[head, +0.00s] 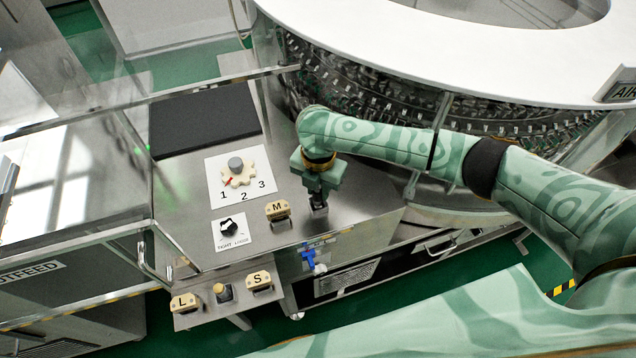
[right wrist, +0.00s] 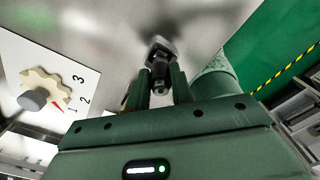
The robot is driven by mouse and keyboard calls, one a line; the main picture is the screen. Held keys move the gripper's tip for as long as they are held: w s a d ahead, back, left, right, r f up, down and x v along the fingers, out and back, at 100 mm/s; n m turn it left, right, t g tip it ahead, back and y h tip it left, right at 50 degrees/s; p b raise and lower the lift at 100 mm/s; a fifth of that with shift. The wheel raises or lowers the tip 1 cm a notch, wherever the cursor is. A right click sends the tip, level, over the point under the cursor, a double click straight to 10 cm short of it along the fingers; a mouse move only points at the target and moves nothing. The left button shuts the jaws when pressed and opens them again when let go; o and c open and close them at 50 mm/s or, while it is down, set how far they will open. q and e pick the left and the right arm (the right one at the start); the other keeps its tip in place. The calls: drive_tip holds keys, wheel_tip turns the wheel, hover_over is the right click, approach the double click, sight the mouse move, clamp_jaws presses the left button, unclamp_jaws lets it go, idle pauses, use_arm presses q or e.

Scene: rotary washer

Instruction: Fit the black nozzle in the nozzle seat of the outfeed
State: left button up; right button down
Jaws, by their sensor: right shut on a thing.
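My right gripper (head: 318,196) reaches down over the front right part of the steel worktop (head: 365,205). Its fingers are close together on a small dark part, which looks like the black nozzle; in the head view the fingers mostly hide it. In the right wrist view the black nozzle (right wrist: 160,70) shows between the fingertips. A grey metal block (right wrist: 160,46), perhaps the nozzle seat, lies just beyond it. It also shows below the fingers in the head view (head: 320,211). I cannot tell whether the nozzle touches it or sits in it. My left gripper is not in view.
Left of the gripper are a beige block marked M (head: 277,210), a numbered dial (head: 238,172) and a black knob (head: 230,227). Blocks L (head: 184,303) and S (head: 259,281) stand on a lower shelf. A blue valve (head: 308,257) hangs at the front edge. The round washer (head: 440,40) rises behind.

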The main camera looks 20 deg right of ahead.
drive_tip(key=shift+f, duration=0.5)
drive_tip(key=shift+f, duration=0.55)
idle(0.4)
drive_tip(key=c, duration=1.1)
unclamp_jaws()
drive_tip(key=shift+c, duration=0.2)
drive_tip(key=shift+r, duration=0.1)
wheel_tip(320, 180, up, 16)
drive_tip(key=p, duration=0.4)
drive_tip(key=shift+p, duration=0.35)
drive_tip(key=shift+s+a, duration=0.1)
